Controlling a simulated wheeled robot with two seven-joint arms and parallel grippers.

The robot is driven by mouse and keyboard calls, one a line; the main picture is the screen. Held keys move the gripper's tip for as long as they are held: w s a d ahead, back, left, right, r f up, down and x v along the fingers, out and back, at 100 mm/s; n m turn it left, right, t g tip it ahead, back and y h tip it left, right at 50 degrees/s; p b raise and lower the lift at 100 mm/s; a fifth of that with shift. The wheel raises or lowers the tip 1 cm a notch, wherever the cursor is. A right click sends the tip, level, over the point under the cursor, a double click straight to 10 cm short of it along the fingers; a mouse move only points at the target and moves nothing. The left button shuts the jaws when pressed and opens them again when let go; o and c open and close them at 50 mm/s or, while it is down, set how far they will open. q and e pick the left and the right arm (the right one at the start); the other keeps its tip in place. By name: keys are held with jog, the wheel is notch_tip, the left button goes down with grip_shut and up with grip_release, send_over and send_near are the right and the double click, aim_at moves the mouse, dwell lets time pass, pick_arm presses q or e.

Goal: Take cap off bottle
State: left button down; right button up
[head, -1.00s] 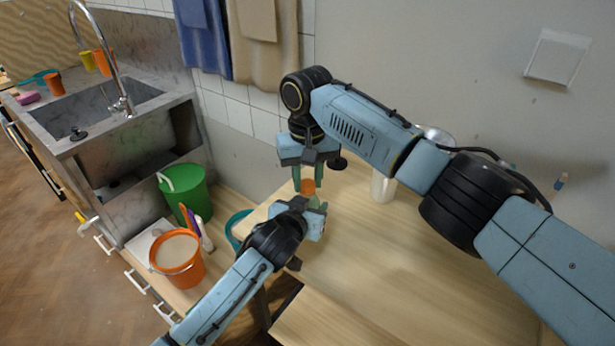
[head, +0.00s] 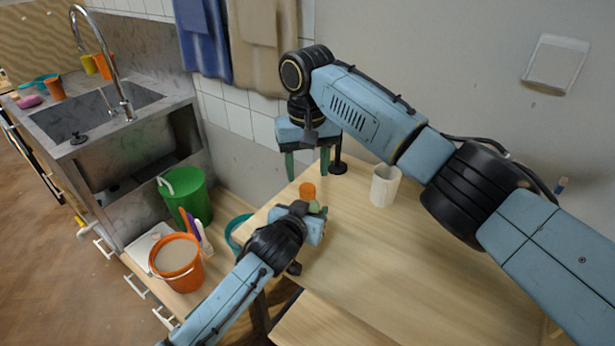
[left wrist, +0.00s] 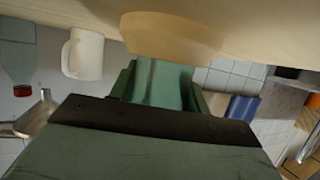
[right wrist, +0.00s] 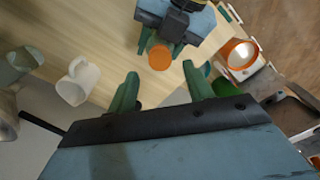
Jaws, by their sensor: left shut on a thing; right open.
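An orange cap (head: 307,190) shows just above my left gripper (head: 316,210) at the front left of the wooden table. The cap also shows from above in the right wrist view (right wrist: 159,57), between the left gripper's fingers. My left gripper is shut on the bottle, whose greenish body shows between its fingers in the left wrist view (left wrist: 163,82). The gripper hides most of the bottle, and I cannot tell whether the cap is loose. My right gripper (head: 306,177) is open and empty, pointing down above the cap, apart from it.
A white mug (head: 385,186) stands on the table (head: 400,250) to the right. An orange bucket (head: 178,262) and a green bucket (head: 188,190) stand lower, left of the table. The sink (head: 95,115) is at the far left. The table's front right is clear.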

aim_at(307, 188)
notch_tip(307, 188, up, 3)
jog(key=m, duration=0.3)
jog(key=shift+f+m, duration=0.1)
jog(key=shift+m, duration=0.3)
jog(key=shift+c, duration=0.2)
jog(key=shift+r+m, duration=0.4)
jog(key=shift+m, duration=0.4)
jog(key=shift+f, duration=0.1)
notch_tip(307, 188, down, 8)
jog(key=shift+r, duration=0.2)
jog(key=c, duration=1)
jog(key=n, duration=0.6)
jog(key=shift+n, duration=0.3)
